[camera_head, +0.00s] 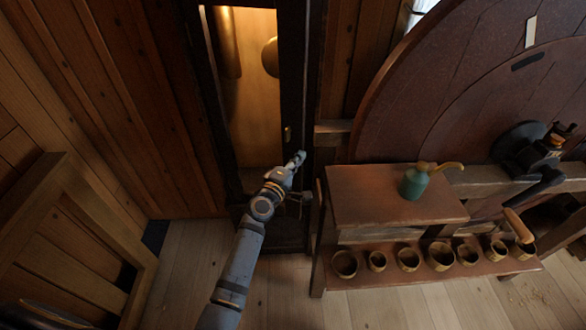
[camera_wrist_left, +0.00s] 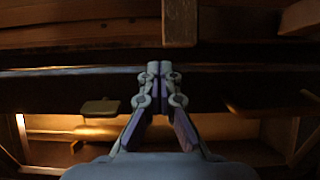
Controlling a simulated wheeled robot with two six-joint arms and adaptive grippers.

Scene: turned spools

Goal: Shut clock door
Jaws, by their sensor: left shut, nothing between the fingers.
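The tall clock case stands at the top centre of the head view, with a dark frame and a lit interior. A brass weight (camera_head: 228,45) and a round brass piece (camera_head: 270,57) show inside it. The clock door's dark right-hand stile (camera_head: 293,75) has a small brass knob (camera_head: 287,134); I cannot tell how far the door stands from the case. My left gripper (camera_head: 299,158) is shut and empty, at the lower part of this stile. In the left wrist view the closed fingertips (camera_wrist_left: 160,68) point at a dark bar; contact is unclear. My right gripper is out of view.
Right of the clock is a wooden bench (camera_head: 385,190) with a green oil can (camera_head: 413,182) and a lower shelf of several turned cups (camera_head: 440,256). A large round wooden wheel (camera_head: 420,95) stands behind. A wooden panel (camera_head: 75,235) is at left. Floor in front is clear.

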